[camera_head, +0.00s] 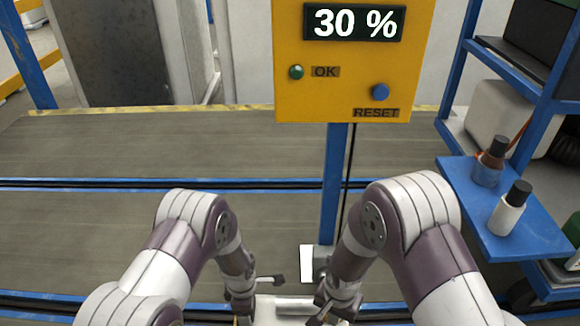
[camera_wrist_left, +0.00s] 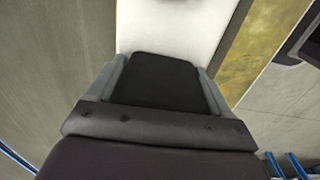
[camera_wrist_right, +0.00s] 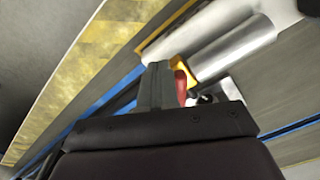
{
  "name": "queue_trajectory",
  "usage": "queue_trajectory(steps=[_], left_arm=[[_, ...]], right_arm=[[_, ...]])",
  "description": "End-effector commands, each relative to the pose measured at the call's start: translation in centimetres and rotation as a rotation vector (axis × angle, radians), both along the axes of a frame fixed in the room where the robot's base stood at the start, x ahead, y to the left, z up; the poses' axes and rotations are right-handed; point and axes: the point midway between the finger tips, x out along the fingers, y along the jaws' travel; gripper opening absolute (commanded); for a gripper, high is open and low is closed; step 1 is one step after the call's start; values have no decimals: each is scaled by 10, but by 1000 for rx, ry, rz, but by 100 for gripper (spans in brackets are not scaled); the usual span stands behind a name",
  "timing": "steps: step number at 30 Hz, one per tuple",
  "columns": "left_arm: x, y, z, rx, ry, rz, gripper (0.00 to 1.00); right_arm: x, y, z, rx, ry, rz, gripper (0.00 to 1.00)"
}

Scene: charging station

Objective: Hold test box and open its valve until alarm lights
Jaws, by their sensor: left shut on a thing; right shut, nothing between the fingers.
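My left gripper (camera_wrist_left: 160,65) has its fingers apart against a white body (camera_wrist_left: 180,25), apparently the test box, and is shut on it. In the head view, a silver cylinder (camera_head: 295,306) lies between my two grippers at the bottom edge. My right gripper (camera_wrist_right: 156,68) is shut and empty, its fingertips close beside a red lever (camera_wrist_right: 181,86), apparently the valve handle. Whether they touch it I cannot tell. A yellow part (camera_wrist_right: 182,62) and a silver cylinder (camera_wrist_right: 232,50) are just beyond. The yellow panel (camera_head: 290,95) reads 30 %, with a green OK lamp (camera_head: 296,72).
The panel has a blue RESET button (camera_head: 380,92) and stands on a blue post (camera_head: 334,180). A blue shelf (camera_head: 530,235) at right carries two bottles (camera_head: 510,208). A grey conveyor-like surface (camera_head: 90,150) with blue rails stretches behind my arms, mostly clear.

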Motion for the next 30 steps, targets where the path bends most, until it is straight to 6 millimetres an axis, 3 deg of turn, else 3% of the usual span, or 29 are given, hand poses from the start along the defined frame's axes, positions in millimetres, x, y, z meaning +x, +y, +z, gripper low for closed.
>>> queue_trajectory(steps=[1, 22, 30], left_arm=[[-16, 4, -21, 7, 33, -1, 37], [-16, 4, -21, 7, 34, -1, 37], [-16, 4, -21, 7, 33, 0, 37]], right_arm=[[0, -1, -7, 0, 0, -1, 0], [-9, -2, -6, 0, 0, 1, 0], [-8, -2, 32, 1, -4, 0, 0]])
